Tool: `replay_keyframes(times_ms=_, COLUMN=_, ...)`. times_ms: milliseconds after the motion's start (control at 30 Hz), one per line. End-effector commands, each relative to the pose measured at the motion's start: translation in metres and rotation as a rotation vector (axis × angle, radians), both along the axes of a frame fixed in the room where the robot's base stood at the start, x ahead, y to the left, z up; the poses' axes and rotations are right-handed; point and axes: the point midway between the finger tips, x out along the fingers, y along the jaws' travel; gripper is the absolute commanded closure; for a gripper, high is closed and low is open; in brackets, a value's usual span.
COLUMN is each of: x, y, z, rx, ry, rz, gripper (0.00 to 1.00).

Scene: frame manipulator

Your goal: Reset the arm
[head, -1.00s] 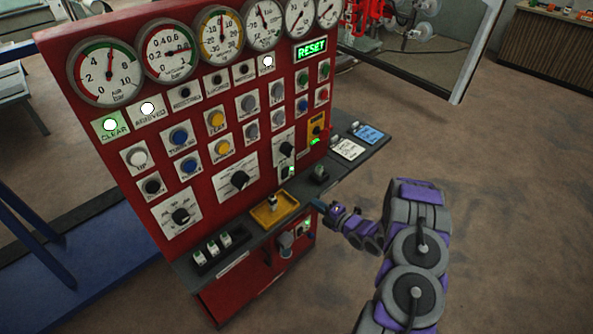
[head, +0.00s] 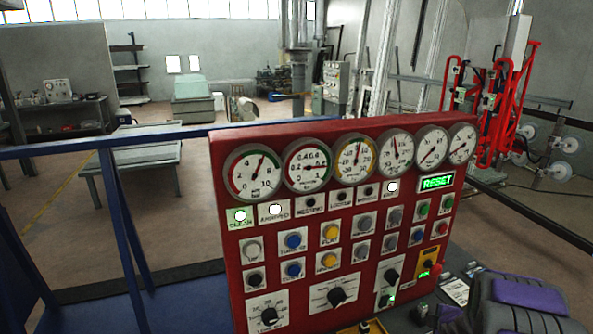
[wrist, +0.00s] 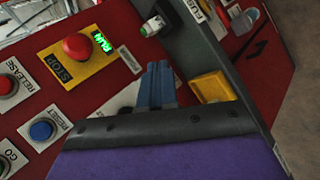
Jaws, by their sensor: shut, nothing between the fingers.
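The red control panel (head: 300,240) fills the lower middle of the head view, with a row of gauges on top and a lit green RESET sign (head: 436,182) at its upper right. In the wrist view the blue fingers of my gripper (wrist: 157,84) are together with nothing between them. They are close to the panel, below the red STOP button (wrist: 77,46) and the green RUN light (wrist: 103,43). I cannot tell whether they touch the panel. In the head view my purple and grey arm shows at the lower right; the fingers are not clear there.
A blue rail frame (head: 115,220) stands left of the panel. A bench (head: 140,160) is behind it. In the wrist view a yellow block (wrist: 213,87) lies right of my fingers. Open floor lies behind the panel.

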Motion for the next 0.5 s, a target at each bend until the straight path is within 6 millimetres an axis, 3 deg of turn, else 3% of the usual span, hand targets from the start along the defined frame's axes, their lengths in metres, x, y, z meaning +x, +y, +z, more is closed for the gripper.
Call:
replay_keyframes(times_ms=33, x=-0.006, y=0.005, z=0.015, rx=0.008, ry=0.021, rz=-0.048, gripper=1.00)
replay_keyframes(times_ms=267, x=-0.054, y=0.029, z=0.068, rx=0.096, ry=0.128, rz=-0.317, gripper=1.00)
replay_keyframes(times_ms=500, x=-0.126, y=0.074, z=0.110, rx=0.218, ry=0.236, rz=-0.592, gripper=1.00)
